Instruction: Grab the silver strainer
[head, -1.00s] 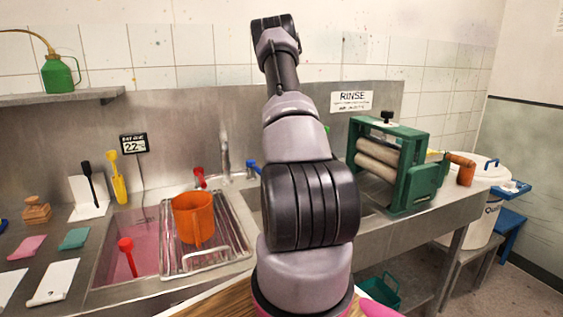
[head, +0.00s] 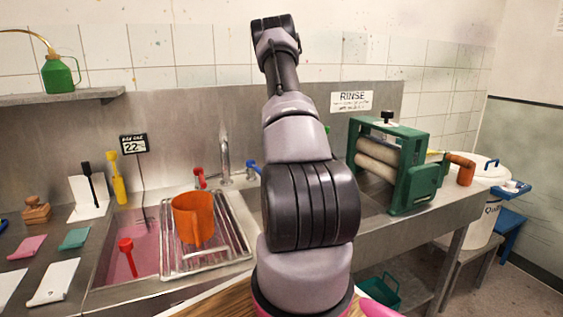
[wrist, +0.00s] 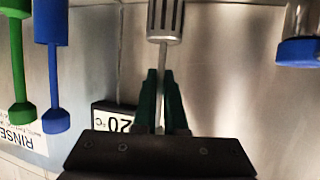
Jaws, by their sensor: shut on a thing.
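The silver strainer (wrist: 164,22), a slotted metal head on a thin straight handle, shows at the top middle of the wrist view, its upper end cut off by the frame. My gripper (wrist: 162,76) is below the head, with its two dark green fingers closed around the thin handle. The handle runs down between the fingers. In the head view my arm rises through the middle. I cannot make out the gripper or the strainer there.
Green (wrist: 20,115) and blue (wrist: 55,120) tools hang left of the strainer, and a blue-ended clear item (wrist: 298,50) is at right. The head view shows an orange vessel (head: 193,225) on a sink rack, a green roller press (head: 418,180) and a white bin (head: 482,225).

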